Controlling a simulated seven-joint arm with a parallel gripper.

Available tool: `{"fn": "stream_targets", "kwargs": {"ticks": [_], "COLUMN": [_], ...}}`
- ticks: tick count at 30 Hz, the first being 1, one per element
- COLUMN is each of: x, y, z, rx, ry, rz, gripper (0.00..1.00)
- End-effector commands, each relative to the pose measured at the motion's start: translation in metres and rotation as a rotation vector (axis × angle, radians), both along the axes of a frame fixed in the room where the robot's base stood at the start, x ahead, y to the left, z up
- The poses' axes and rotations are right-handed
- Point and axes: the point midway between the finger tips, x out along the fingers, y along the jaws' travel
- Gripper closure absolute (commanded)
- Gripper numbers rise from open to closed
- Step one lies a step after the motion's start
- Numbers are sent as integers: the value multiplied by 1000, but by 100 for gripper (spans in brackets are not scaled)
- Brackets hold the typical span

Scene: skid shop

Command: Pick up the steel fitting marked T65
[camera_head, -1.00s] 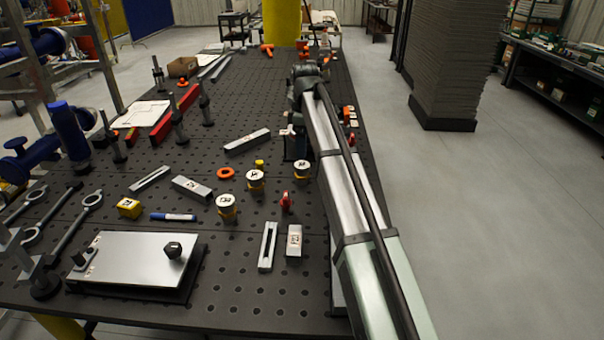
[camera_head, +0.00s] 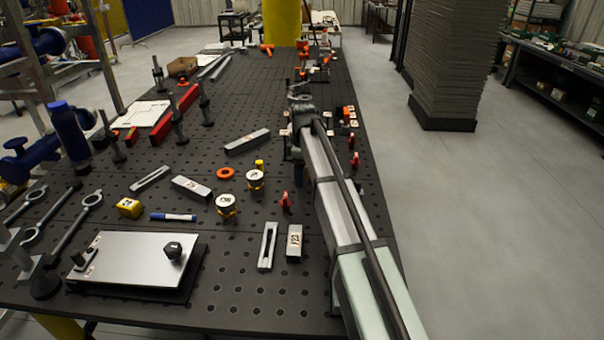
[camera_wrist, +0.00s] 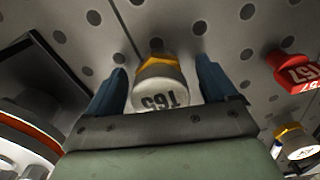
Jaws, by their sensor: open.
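The steel fitting marked T65 (camera_wrist: 158,90) stands in the wrist view, a short cylinder with a pale, labelled end and a yellow collar. My gripper (camera_wrist: 164,84) is open, with one blue finger on each side of the fitting. Gaps show beside the fitting, and I cannot tell whether either finger touches it. In the head view my gripper (camera_head: 295,150) is low over the dark perforated table (camera_head: 270,290), and my arm hides the fitting there.
Two similar fittings stand to the left, one nearer (camera_head: 226,204) and one farther (camera_head: 255,179). A red part (camera_head: 286,202) stands in front of my gripper.

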Motion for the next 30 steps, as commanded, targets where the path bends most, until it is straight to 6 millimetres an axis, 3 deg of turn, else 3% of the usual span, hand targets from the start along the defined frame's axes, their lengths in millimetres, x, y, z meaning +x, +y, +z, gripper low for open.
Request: {"fn": "stream_targets", "kwargs": {"ticks": [6, 26, 30], "x": [0, 0, 0], "y": [0, 0, 0], "z": [-1, 0, 0], "rx": [0, 0, 0], "ry": [0, 0, 0], "rz": [0, 0, 0], "gripper": [15, 78, 80]}}
